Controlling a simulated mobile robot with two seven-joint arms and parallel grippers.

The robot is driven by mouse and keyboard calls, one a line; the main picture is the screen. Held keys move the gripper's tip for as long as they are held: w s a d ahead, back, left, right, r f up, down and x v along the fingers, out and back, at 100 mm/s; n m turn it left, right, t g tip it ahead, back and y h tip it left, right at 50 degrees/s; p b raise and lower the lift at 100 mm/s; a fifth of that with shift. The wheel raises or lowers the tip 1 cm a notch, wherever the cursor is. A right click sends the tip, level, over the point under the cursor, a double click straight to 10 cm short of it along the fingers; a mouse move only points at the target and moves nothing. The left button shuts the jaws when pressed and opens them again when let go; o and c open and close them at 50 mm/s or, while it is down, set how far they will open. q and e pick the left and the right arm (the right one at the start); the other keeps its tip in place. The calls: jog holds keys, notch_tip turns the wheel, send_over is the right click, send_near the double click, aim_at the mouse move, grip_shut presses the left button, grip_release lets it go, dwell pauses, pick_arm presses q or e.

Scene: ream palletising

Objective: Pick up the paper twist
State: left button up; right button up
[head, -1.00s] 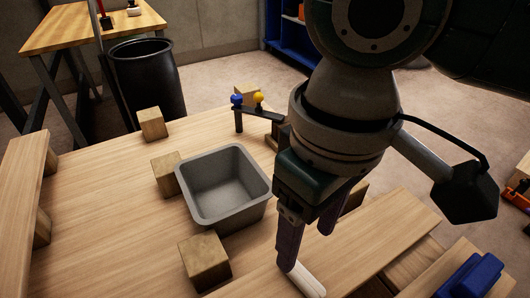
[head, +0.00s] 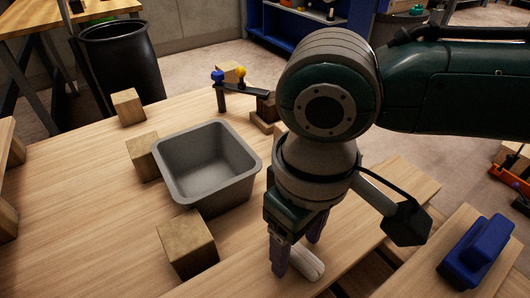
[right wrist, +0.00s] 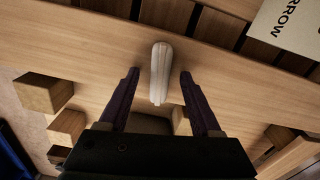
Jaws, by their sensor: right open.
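The paper twist (head: 309,264) is a short white roll lying on a wooden board, below my right gripper in the head view. My right gripper (head: 296,256) points down with its two dark fingers apart and nothing gripped. In the right wrist view the paper twist (right wrist: 159,84) lies lengthwise between the open fingers of the gripper (right wrist: 160,74), with a gap on each side. I cannot tell how far the fingertips are above the board. My left gripper is not in view.
A grey open bin (head: 249,176) stands left of my right gripper, with wooden blocks (head: 188,245) around it. A blue object (head: 477,254) sits on a board at the right. A printed card (right wrist: 290,25) shows in the wrist view. A black barrel (head: 122,68) stands behind.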

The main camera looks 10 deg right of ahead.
jog(key=shift+c, duration=0.3)
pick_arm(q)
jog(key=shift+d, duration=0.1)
pick_arm(e)
grip_shut()
jog(key=shift+r, duration=0.15)
